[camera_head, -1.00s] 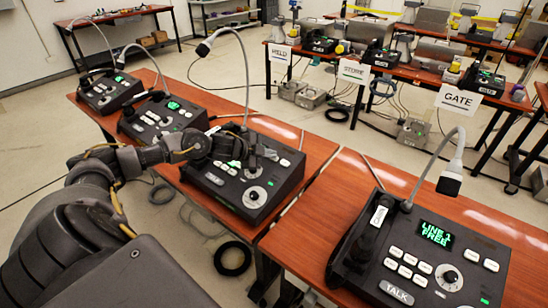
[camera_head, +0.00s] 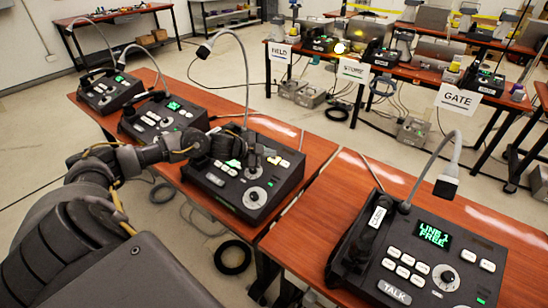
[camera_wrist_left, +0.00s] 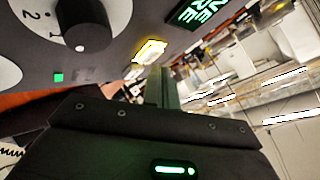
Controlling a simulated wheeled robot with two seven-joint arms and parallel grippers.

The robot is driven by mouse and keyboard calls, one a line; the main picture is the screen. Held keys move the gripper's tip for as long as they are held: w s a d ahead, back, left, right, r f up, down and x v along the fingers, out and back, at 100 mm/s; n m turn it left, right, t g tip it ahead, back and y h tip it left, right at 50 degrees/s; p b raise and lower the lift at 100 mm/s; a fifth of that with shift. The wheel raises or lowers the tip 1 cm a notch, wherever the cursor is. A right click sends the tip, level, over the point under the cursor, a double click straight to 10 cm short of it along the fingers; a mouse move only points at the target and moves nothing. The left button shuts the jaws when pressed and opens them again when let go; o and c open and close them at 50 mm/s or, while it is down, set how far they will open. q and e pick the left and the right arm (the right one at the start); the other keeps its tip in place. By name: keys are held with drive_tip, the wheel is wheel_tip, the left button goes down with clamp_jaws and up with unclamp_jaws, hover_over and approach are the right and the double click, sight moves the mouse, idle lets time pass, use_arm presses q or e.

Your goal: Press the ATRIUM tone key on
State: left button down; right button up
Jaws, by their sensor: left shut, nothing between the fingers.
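My left gripper (camera_head: 254,160) is shut and empty over the middle paging phone (camera_head: 227,193), a dark desk unit on the red-brown table. In the left wrist view, the narrow shut fingertips (camera_wrist_left: 166,88) lie close beside a key glowing yellow (camera_wrist_left: 149,52). I cannot tell whether they touch it. The glowing key's label is unreadable, so I cannot tell whether it is ATRIUM. A round selector knob (camera_wrist_left: 88,27) and part of a green display (camera_wrist_left: 196,12) are near it. My arm hides part of the phone in the head view. My right gripper is out of view.
A nearer phone (camera_head: 462,259) at right shows LINE 1 FREE beside its handset and gooseneck microphone. More phones (camera_head: 164,118) stand at left. Across the aisle, signs read FIELD, STORE and GATE (camera_head: 458,99).

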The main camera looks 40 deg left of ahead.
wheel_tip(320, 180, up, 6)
drive_tip(key=p, duration=0.5)
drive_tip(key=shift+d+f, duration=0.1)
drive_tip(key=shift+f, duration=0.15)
